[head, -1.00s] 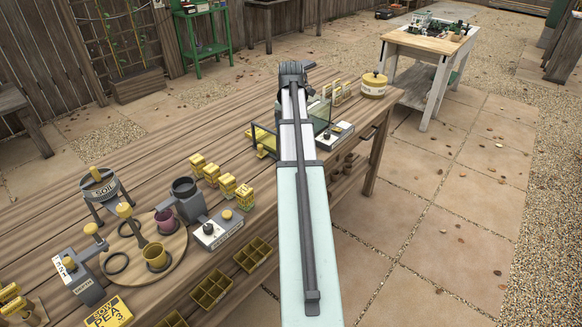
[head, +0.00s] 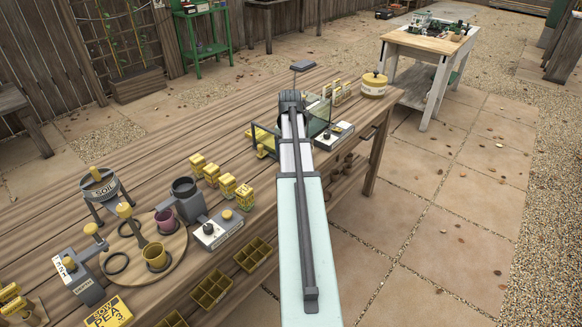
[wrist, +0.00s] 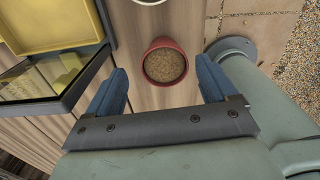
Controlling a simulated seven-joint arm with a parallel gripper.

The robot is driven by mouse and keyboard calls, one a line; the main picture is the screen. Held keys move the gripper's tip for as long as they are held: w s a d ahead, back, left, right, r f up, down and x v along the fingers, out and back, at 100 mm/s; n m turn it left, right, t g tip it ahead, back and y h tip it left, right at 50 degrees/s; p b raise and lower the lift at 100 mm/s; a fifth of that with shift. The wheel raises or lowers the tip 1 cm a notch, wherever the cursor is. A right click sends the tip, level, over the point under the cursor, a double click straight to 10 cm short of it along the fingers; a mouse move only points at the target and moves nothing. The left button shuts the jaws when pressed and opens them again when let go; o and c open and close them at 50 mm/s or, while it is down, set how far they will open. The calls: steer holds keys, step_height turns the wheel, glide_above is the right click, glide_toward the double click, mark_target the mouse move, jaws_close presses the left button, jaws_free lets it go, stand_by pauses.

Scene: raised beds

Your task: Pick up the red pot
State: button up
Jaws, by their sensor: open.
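The red pot (wrist: 165,63) shows in the wrist view, upright on the wooden bench and filled with brown soil. My gripper (wrist: 160,67) is open, with one blue finger to the left of the pot and one to the right. Gaps show on both sides, and the pot is not held. How high the fingers are above the bench I cannot tell. In the head view my arm covers the gripper, and I do not see the red pot there.
A glass-sided box (wrist: 78,77) with a yellow floor stands close left of the gripper. In the head view, a dark flat-topped thing (head: 303,66) is beyond my arm; a yellow lidded pot (head: 374,86) stands at the bench corner. A purple pot (head: 165,219) sits among tools.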

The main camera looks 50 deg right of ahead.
steer(key=shift+s+f, duration=0.15)
steer(key=shift+f, duration=1.1)
steer(key=shift+s+f, duration=0.1)
steer(key=shift+f, duration=1.1)
steer(key=shift+c, duration=0.3)
steer(key=c, duration=1.1)
